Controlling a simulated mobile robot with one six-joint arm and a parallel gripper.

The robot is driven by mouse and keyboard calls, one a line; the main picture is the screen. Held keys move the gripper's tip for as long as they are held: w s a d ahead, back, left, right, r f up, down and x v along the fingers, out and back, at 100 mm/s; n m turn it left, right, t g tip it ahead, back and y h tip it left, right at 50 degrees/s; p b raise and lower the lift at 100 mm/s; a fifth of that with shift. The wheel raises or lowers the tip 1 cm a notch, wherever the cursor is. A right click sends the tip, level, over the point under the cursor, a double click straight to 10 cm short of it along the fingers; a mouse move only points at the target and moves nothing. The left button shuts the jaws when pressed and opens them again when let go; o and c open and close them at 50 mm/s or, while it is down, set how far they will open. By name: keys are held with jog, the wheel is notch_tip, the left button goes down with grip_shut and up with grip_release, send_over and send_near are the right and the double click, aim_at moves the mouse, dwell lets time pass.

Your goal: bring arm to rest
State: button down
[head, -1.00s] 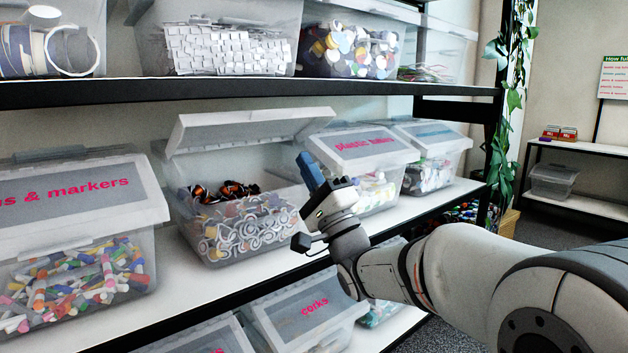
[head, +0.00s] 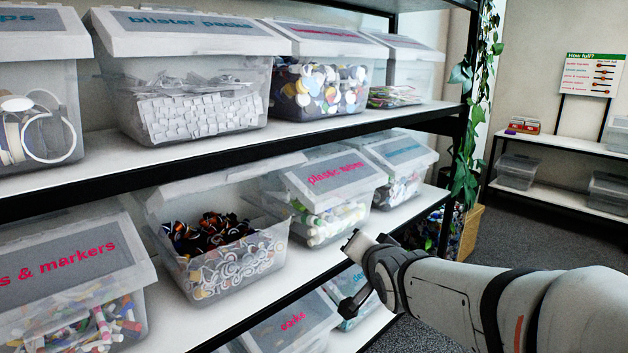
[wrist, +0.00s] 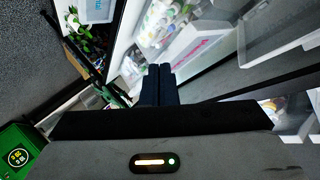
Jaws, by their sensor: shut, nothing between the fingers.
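My arm reaches in from the right of the head view. My gripper's body (head: 368,258) is in front of the middle shelf's edge, to the right of the open bin and apart from it. Its fingers are hard to make out there. In the wrist view my gripper's two dark fingers (wrist: 158,72) are together, with nothing between them. The open bin (head: 222,270), its lid raised, holds dark, orange-marked items and white ring-like pieces.
The shelf unit (head: 205,155) runs along the left with several lidded bins. The plastic tubes bin (head: 330,180) and the corks bin (head: 290,330) are close to my gripper. A low rack (head: 560,205) stands far right. Carpeted floor (head: 515,240) is free between them.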

jog(key=s+d+n+g+p, duration=0.2)
jog(key=s+g+p, duration=0.1)
jog(key=s, duration=0.4)
jog(key=s+d+n+g+h+p, duration=0.1)
jog(key=s+n+g+p, duration=0.1)
jog(key=s+g+p, duration=0.2)
jog(key=s+d+r+n+g+p, duration=0.1)
jog(key=s+d+n+g+p, duration=0.1)
jog(key=s, duration=0.9)
jog(key=shift+d+n+g+h+p, duration=0.3)
jog(key=shift+d+g+h+p, duration=0.1)
jog(key=shift+g+p, duration=0.6)
